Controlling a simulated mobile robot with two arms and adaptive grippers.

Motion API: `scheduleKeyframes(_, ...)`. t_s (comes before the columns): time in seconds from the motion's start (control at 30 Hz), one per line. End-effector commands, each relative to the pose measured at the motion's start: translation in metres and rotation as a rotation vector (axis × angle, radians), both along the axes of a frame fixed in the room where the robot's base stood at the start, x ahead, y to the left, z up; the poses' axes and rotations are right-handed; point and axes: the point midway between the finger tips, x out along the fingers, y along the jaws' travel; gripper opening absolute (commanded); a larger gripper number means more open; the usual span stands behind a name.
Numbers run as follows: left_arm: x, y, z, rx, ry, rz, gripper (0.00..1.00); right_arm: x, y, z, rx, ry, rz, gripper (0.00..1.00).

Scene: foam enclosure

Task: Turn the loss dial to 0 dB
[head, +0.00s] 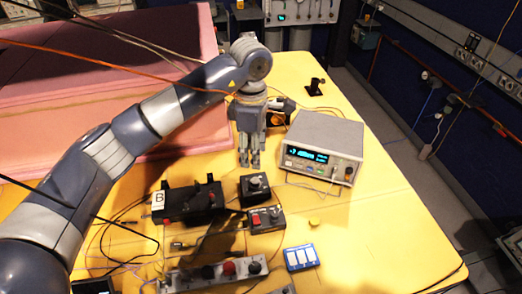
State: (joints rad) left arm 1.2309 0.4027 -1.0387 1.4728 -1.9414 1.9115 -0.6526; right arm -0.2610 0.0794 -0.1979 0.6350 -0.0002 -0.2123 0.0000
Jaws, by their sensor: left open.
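My left gripper (250,164) points straight down above the yellow table, its two fingers a little apart and nothing between them. Just below it in the picture is a small black box with a round dark knob (256,182) on top, which may be the loss dial. The fingertips appear behind and above this knob, apart from it. Its scale and setting are too small to read. My right gripper is not in view.
A grey instrument with a lit display (322,148) stands to the right. A black device marked B (187,202), a box with a red switch (265,218), a strip with knobs (214,274) and a blue-white pad (301,257) lie nearer. Pink foam (60,90) rises behind my arm. Loose cables cross the table.

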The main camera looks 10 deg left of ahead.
Motion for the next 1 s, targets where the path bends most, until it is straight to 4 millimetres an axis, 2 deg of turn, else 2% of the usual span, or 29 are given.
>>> scheduleKeyframes(0.23, -0.001, 0.0, -0.012, 0.0, 0.005, -0.001, 0.43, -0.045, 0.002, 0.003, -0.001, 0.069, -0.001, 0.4)
scheduleKeyframes(0.4, -0.002, 0.0, -0.042, 0.001, 0.008, 0.001, 0.43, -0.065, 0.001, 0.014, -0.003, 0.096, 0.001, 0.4)
scheduleKeyframes(0.57, -0.002, 0.0, -0.072, 0.0, 0.007, 0.001, 0.43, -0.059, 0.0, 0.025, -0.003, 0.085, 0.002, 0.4)
scheduleKeyframes(0.7, -0.002, 0.0, -0.093, -0.001, 0.003, 0.001, 0.43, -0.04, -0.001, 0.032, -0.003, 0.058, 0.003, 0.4)
scheduleKeyframes(0.83, -0.001, 0.0, -0.104, -0.001, 0.002, 0.0, 0.43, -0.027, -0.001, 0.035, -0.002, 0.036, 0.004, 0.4)
scheduleKeyframes(1.0, -0.001, 0.0, -0.108, 0.0, 0.0, -0.001, 0.43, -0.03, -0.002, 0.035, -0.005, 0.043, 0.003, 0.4)
